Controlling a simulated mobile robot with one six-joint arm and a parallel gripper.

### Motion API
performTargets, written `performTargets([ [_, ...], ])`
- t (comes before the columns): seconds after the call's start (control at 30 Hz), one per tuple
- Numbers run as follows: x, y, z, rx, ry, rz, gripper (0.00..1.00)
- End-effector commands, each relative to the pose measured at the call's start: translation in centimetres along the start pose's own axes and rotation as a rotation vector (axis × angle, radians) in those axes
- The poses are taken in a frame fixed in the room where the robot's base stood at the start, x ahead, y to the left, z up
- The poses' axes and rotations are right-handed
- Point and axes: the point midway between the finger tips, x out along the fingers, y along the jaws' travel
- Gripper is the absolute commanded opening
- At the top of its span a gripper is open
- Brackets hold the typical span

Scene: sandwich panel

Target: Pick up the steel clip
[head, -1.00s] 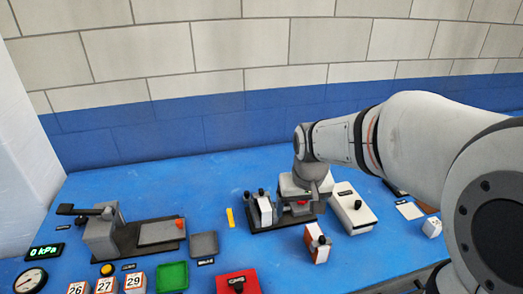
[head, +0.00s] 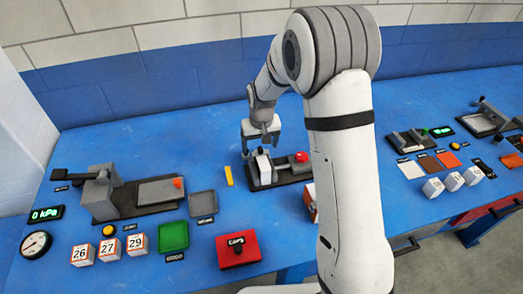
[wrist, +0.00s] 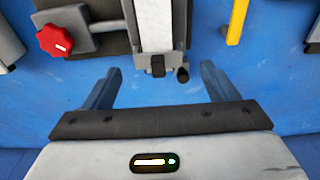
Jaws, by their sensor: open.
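A pale block with grey sides and small dark knobs (head: 263,163) stands at the left end of a dark fixture (head: 290,174) in the head view. It looks like the steel clip, though I cannot be sure. My gripper (head: 262,134) is just above and behind it, fingers apart and empty. In the wrist view the block (wrist: 160,25) lies ahead, between the lines of the two fingers of my gripper (wrist: 160,72), with its dark knobs nearest. No contact shows. The block's lower part is hidden.
A red knob (head: 301,157) is on the fixture's right end. A yellow strip (head: 229,176) lies left of it. A grey tray (head: 202,204), green tray (head: 173,236) and red box (head: 237,250) are at front left. My arm hides the area right of the fixture.

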Motion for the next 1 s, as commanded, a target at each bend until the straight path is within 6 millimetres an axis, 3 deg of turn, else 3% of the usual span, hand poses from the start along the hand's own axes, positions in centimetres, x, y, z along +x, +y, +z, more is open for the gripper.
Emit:
performTargets([
  [0.2, 2.8, 0.3, -0.1, 0.004, -0.002, 0.001, 0.80],
  [0.5, 3.4, 0.4, -0.2, 0.006, 0.000, 0.001, 0.80],
  [1.0, 3.3, 0.4, -0.1, 0.007, 0.000, 0.001, 0.40],
])
